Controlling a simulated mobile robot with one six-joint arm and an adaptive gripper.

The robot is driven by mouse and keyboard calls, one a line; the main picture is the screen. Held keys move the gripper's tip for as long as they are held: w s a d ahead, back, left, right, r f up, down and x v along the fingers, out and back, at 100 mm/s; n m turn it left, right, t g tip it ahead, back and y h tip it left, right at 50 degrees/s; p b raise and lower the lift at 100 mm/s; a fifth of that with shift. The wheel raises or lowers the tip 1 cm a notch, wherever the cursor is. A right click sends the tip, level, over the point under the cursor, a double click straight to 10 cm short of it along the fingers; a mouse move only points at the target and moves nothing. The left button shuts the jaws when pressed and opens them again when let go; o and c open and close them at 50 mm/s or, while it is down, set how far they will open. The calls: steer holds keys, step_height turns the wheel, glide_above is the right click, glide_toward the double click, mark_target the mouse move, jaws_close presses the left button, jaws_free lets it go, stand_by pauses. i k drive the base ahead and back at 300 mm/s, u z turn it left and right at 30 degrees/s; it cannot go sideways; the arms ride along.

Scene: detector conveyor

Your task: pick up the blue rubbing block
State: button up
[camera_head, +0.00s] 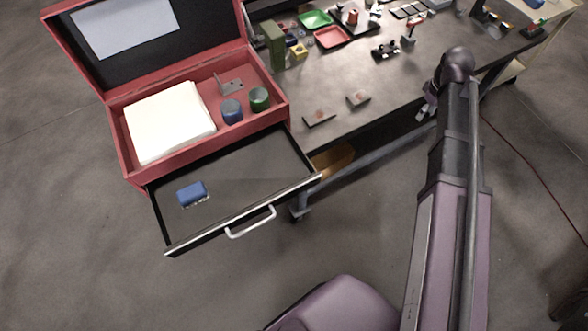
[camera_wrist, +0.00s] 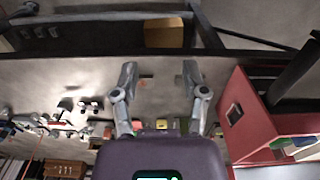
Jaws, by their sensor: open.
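The blue rubbing block (camera_head: 192,193) lies in the open black drawer (camera_head: 245,170) below the red case, towards the drawer's left side. It is a small blue piece with a pale lower edge. My gripper (camera_wrist: 158,75) is open and empty in the wrist view, its two grey fingers spread apart. In the head view my arm reaches up on the right, and my gripper (camera_head: 428,105) shows only partly beside the table's front edge, well to the right of the block. I cannot make out the block in the wrist view.
The open red case (camera_head: 200,150) holds white sheets (camera_head: 168,120), a blue cylinder (camera_head: 232,111), a green cylinder (camera_head: 259,99) and a metal bracket (camera_head: 230,84). The dark table (camera_head: 385,85) carries trays and small parts. The drawer's handle (camera_head: 251,222) sticks out over free floor.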

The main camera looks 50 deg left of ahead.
mark_target(193, 194)
steer(key=u, duration=0.05)
steer(key=i, duration=0.9)
steer(key=u, duration=4.3)
steer(key=i, duration=0.1)
steer(key=z, duration=1.5)
